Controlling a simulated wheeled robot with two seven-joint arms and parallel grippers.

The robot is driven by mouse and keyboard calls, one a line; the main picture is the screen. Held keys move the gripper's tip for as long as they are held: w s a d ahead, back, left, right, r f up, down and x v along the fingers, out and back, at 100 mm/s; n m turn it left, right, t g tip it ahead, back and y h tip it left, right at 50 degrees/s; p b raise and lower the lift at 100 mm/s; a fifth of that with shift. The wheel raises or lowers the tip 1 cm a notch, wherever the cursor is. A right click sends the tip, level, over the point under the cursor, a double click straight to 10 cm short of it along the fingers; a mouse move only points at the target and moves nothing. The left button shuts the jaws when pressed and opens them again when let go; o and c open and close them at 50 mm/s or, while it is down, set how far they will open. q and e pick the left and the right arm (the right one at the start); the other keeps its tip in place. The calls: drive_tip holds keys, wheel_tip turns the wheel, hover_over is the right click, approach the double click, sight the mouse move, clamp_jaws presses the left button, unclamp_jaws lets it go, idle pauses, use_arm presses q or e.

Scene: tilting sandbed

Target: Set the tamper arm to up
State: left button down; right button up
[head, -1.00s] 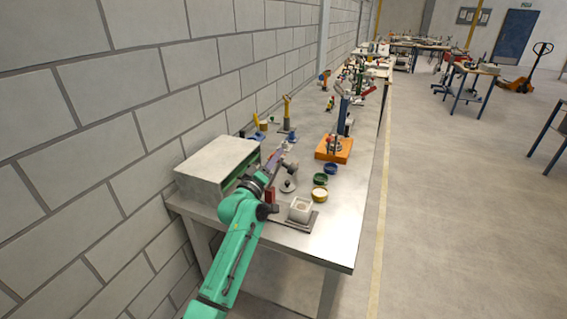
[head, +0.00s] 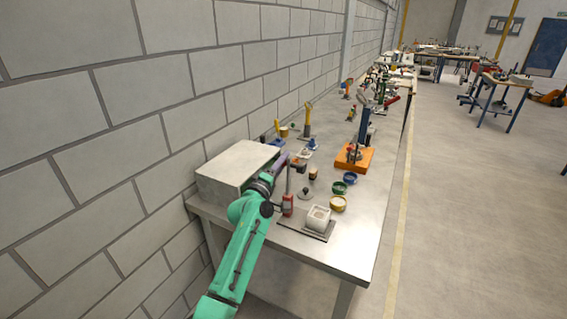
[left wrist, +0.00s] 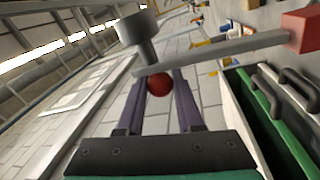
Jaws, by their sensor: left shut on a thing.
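The tamper stand has a red hinge block (head: 287,206) on a flat dark plate at the bench's near end. Its grey tamper arm (head: 289,180) rises steeply, near upright, from the block. A dark tamper head (head: 300,168) sticks out to the right near its top. In the left wrist view the arm (left wrist: 235,48) runs from the red block (left wrist: 302,31) to a red knob (left wrist: 158,84), with the grey head (left wrist: 139,36) beside it. My left gripper (head: 284,158) is shut on the knob, its purple fingers either side. My right gripper is not in view.
A white square pot (head: 318,217) stands on the plate right of the hinge. A grey box (head: 236,165) is close left of my arm. The near right bench corner is clear.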

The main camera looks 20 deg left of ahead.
use_arm(q)
drive_tip(key=c, duration=0.6)
unclamp_jaws()
drive_tip(key=shift+a, duration=0.15)
drive_tip(key=shift+o, duration=0.2)
drive_tip(key=shift+s+f, duration=0.25)
drive_tip(key=shift+s, duration=0.3)
drive_tip(key=s+f+b, duration=0.1)
drive_tip(key=s+b, duration=0.2)
drive_tip(key=s, duration=1)
drive_tip(key=shift+a+f, duration=0.4)
drive_tip(key=shift+s, duration=0.1)
